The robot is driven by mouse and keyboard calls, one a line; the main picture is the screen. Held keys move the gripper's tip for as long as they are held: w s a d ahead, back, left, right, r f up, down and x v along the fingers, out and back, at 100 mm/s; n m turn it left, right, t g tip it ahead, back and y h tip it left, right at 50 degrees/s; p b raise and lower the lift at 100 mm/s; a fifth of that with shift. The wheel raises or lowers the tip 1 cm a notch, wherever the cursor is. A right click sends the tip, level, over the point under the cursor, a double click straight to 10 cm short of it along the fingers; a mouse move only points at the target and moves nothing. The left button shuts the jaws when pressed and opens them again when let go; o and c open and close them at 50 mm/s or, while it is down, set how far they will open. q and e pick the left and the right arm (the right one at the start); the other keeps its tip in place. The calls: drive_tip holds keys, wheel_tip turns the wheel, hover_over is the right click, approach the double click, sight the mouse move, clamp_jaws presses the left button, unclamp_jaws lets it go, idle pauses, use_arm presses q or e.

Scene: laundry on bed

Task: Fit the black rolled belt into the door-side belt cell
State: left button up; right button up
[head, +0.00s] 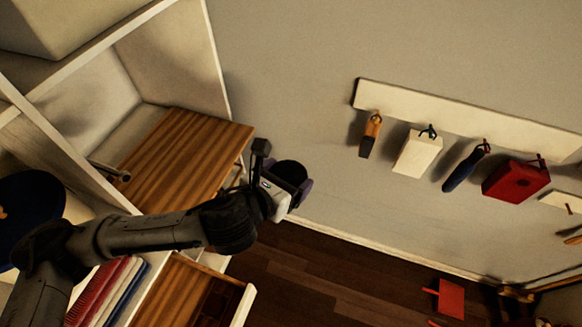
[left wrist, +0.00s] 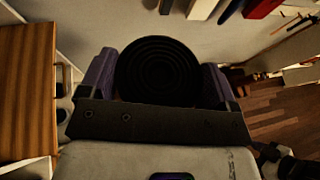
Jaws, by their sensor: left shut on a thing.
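The black rolled belt (head: 291,170) is a dark round coil between the fingers of my left gripper (head: 289,184). In the left wrist view the belt (left wrist: 158,68) shows its concentric rings, with a purple finger of the left gripper (left wrist: 160,84) on each side. The gripper is shut on it and holds it in the air, right of the striped wooden panel. An open drawer (head: 247,304) with dark compartments shows at the bottom, below and left of the belt. My arm and the frame edge hide part of it, and I cannot tell which cell is the door-side one. My right gripper is not in view.
A white shelf unit (head: 220,62) stands at the left, with a striped wooden panel (head: 190,150) and folded clothes (head: 105,290) below. A wall rail (head: 455,118) carries several hanging items. A red dustpan-like thing (head: 451,298) is by the floor. Open room lies right of the gripper.

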use_arm(q)
drive_tip(key=f+m+g+h, duration=0.1)
drive_tip(key=a+f+m+g+h, duration=0.1)
drive_tip(key=m, duration=0.1)
drive_tip(key=f+m+g+h, duration=0.1)
drive_tip(key=m+g+h, duration=0.1)
drive_tip(key=shift+s+a+f, duration=0.1)
drive_tip(key=shift+s+a, duration=0.25)
drive_tip(key=shift+s+a+f+m+g+h, duration=0.3)
drive_tip(key=shift+f+m+g, duration=0.3)
drive_tip(key=shift+m+g, duration=0.4)
drive_tip(key=shift+s+a+f+m+g+h, duration=0.1)
drive_tip(key=shift+a+f+m+g+h, duration=0.1)
drive_tip(key=shift+f+m+g+h, duration=0.55)
drive_tip(key=shift+s+a+f+m+g+h, duration=0.1)
drive_tip(key=shift+s+a+f+m+g, duration=0.25)
drive_tip(key=shift+m+g, duration=0.85)
drive_tip(key=shift+w+f+n, duration=0.15)
drive_tip(key=shift+w+n, duration=0.05)
drive_tip(key=shift+n, duration=0.05)
